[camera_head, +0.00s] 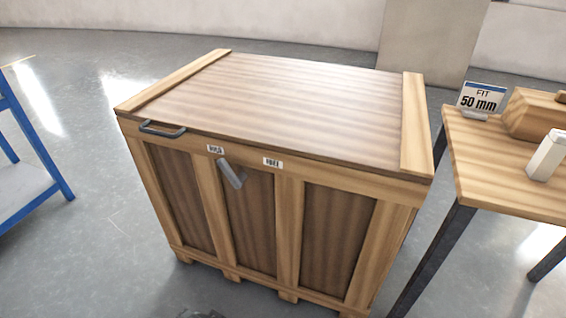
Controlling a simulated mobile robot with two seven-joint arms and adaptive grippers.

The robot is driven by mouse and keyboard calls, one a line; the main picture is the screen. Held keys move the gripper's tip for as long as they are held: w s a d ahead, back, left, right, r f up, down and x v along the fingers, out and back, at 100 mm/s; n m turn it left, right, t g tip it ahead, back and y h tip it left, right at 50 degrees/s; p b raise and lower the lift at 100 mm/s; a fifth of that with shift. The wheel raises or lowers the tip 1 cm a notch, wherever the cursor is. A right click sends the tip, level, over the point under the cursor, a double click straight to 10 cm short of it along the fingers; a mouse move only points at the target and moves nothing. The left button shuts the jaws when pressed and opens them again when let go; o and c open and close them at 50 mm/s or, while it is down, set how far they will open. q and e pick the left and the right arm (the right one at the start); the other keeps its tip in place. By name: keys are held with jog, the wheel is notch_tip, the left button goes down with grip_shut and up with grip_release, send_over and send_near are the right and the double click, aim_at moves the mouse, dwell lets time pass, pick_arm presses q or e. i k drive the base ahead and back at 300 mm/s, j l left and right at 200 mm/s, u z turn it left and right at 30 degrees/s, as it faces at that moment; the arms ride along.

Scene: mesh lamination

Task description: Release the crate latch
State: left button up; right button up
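A large wooden crate (288,200) stands in the middle with its lid (285,100) lying flat and shut on top. The crate latch (231,174), a short grey metal lever, is on the front face below the rim. It is tilted, upper end toward the left and lower end toward the right. It lies below and between two small white labels, a left one (215,149) and a right one (272,162); their print is too small to read surely. A dark handle (162,130) sticks out at the lid's front left. Neither gripper is in view.
A wooden table (500,165) with dark legs stands close on the right. A blue-framed rack (32,150) is at the left. The floor before the crate's left front is clear.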

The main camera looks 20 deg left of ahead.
aim_at(237, 182)
jog(key=k+j+z, duration=0.2)
jog(key=k+j, duration=0.3)
jog(key=k+j+z, duration=0.25)
jog(key=k+j, duration=0.2)
jog(key=k, duration=0.15)
